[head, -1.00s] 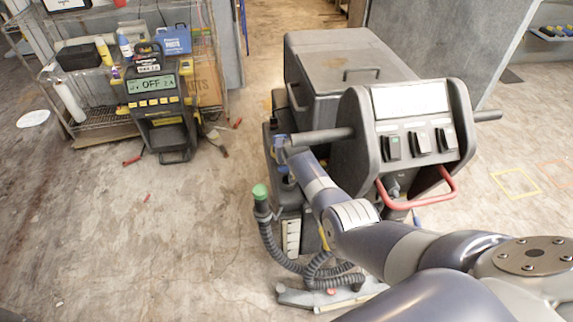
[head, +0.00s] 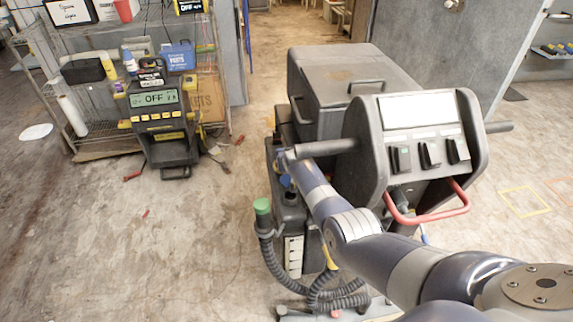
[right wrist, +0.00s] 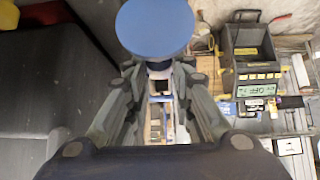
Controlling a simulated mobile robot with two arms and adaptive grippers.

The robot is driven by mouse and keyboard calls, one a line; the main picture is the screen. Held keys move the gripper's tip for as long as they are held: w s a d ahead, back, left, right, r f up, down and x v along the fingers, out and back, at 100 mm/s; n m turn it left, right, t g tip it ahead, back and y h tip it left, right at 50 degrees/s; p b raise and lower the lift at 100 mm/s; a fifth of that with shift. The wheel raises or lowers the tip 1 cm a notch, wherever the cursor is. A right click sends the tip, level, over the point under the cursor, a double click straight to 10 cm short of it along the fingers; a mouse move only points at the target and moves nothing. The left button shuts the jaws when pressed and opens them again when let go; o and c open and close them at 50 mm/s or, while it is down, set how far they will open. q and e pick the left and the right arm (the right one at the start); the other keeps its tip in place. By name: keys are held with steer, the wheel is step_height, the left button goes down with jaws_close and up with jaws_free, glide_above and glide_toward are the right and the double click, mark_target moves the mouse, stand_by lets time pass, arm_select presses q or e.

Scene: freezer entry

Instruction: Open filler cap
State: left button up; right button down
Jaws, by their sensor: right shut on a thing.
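The grey floor-cleaning machine (head: 352,105) stands at the centre right of the head view. My right arm reaches along its near left side. My right gripper (right wrist: 157,62) is shut on a round blue cap (right wrist: 155,27), which shows face-on at the fingertips in the right wrist view. In the head view the gripper and cap are mostly hidden by the machine's handlebar and my arm. I cannot tell whether the cap is still joined to the tank. A green cap (head: 262,206) tops a ribbed hose on the machine's side. My left gripper is not in view.
The handlebar (head: 325,147) and red bar (head: 430,212) are close to my right arm. A charger reading OFF (head: 158,115) stands by a wire shelf (head: 105,135) at the left. Small tools lie near it. The floor between shelf and machine is mostly clear.

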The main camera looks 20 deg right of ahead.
steer(key=shift+w+d+r, duration=0.25)
steer(key=shift+w+r, duration=0.15)
steer(key=shift+r, duration=0.3)
steer(key=c, duration=1.4)
jaws_free()
steer(key=shift+f, duration=0.1)
steer(key=shift+c, duration=0.2)
steer(key=shift+o, duration=0.2)
steer(key=shift+f, duration=0.45)
steer(key=shift+a, duration=0.1)
steer(key=shift+s+r, duration=0.2)
steer(key=shift+v, duration=0.8)
steer(key=s+a, duration=0.3)
steer(key=s, duration=0.9)
steer(key=shift+r, duration=0.3)
steer(key=shift+a, duration=0.1)
